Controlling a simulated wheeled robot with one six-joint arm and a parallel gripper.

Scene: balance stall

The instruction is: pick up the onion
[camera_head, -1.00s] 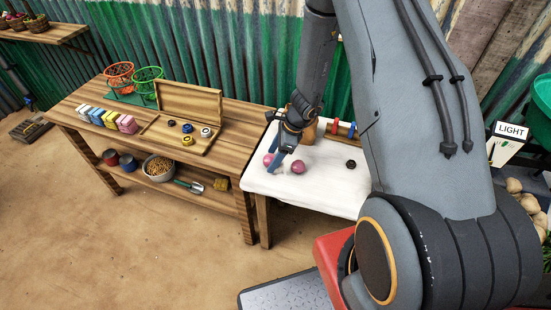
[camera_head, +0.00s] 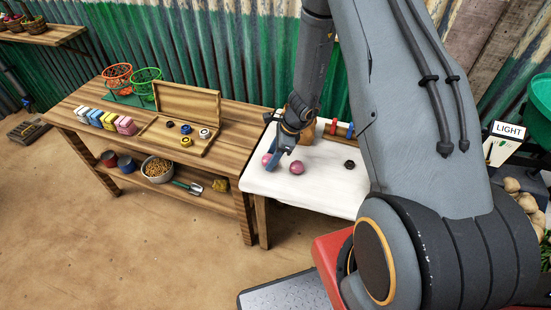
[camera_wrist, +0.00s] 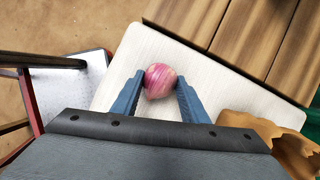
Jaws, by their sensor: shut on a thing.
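A pink-purple onion (camera_wrist: 160,81) is between the two blue fingers of my gripper (camera_wrist: 158,95), touched on both sides, in the wrist view. In the head view this onion (camera_head: 266,160) shows at the left of the white-topped table, partly behind the fingers of my gripper (camera_head: 271,164). My gripper is shut on it, low over the white surface; whether the onion touches the surface is not clear. A second similar pink ball (camera_head: 297,168) lies to the right, apart from the fingers.
The white tabletop (camera_head: 325,185) also holds a black ring-like piece (camera_head: 349,165) and a brown object (camera_head: 308,132) behind the gripper. A wooden bench (camera_head: 225,175) adjoins on the left, with colored blocks (camera_head: 107,120) and wire baskets (camera_head: 146,88). The tabletop's front is clear.

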